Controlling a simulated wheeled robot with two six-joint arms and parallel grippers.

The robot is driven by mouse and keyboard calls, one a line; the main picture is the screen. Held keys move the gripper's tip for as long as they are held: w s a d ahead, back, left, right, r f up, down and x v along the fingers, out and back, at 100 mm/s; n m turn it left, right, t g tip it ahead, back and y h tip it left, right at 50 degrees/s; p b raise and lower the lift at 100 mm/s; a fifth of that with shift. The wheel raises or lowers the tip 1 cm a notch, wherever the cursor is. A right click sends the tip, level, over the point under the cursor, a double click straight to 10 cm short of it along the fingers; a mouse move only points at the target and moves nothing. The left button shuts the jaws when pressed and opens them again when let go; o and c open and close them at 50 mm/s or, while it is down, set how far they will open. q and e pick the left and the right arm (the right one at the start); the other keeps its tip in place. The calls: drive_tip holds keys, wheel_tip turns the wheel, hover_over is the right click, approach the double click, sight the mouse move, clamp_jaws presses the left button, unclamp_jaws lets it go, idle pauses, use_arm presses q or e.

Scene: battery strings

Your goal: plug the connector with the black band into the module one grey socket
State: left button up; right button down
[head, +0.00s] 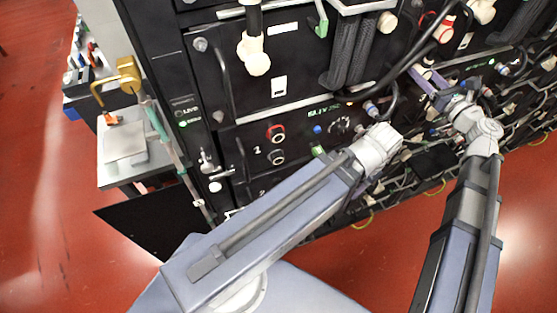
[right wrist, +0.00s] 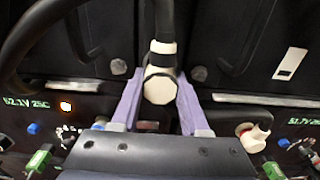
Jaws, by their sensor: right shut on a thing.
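My right gripper (head: 430,80) is at the upper right in the head view, in front of the rack. In the right wrist view its two purple fingers (right wrist: 158,102) are shut on a white connector (right wrist: 160,88) with a black band, on a black cable. The rack face fills the background behind the connector. A red-ringed socket (head: 276,133) sits beside the label 1, with a dark, grey-rimmed socket (head: 277,157) below it. Both look empty. My left arm ends at a white wrist left of the right gripper; its fingers are hidden.
Another white connector (head: 257,62) hangs at the upper left of the rack. A red-banded white connector (head: 445,30) is at the upper right. Black cables loop across the rack. A small side table (head: 124,145) with a brass padlock above it stands at left.

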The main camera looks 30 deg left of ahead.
drive_tip(key=shift+s+d, duration=0.15)
idle(0.3)
drive_tip(key=shift+s+d, duration=0.3)
drive_tip(key=shift+d, duration=0.2)
drive_tip(key=shift+v, duration=1.05)
drive_tip(key=v, duration=0.5)
idle(0.8)
drive_tip(key=shift+f, duration=0.1)
wheel_tip(320, 180, down, 5)
drive_tip(key=b, duration=0.5)
